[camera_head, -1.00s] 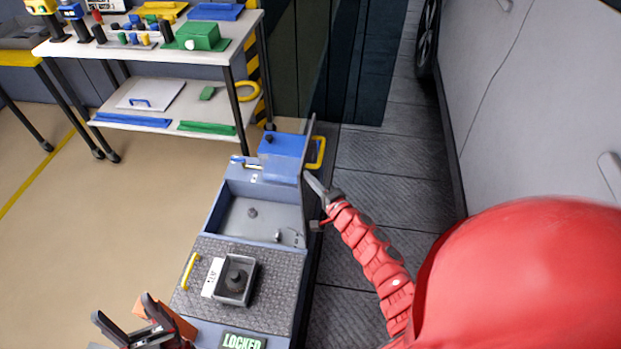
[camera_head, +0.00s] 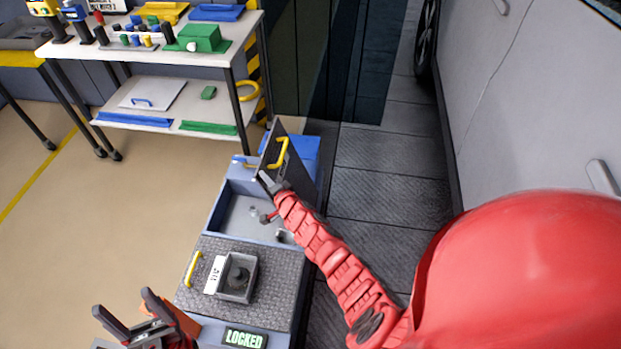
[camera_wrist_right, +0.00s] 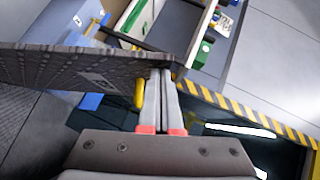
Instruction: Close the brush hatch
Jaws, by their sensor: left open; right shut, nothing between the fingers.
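The brush hatch (camera_head: 287,165) is a dark panel with a yellow handle (camera_head: 283,153). It is tilted leftward over the open compartment (camera_head: 236,215) and not flat. My right gripper (camera_head: 263,177) is shut and empty, with its tips against or very near the panel's near edge. In the right wrist view the shut fingers (camera_wrist_right: 158,90) lie beside the textured hatch (camera_wrist_right: 70,72) and the yellow handle (camera_wrist_right: 140,90); exact contact is hard to tell. My left gripper (camera_head: 125,315) is open and empty at the bottom left, apart from the hatch.
A textured dark cover (camera_head: 205,255) with a yellow handle lies flat in front of the compartment. A grey box with a dark knob (camera_head: 238,278) sits on it. A sign reads LOCKED (camera_head: 244,339). A blue block (camera_head: 304,152) is behind the hatch. A shelf table (camera_head: 150,55) stands at the back left.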

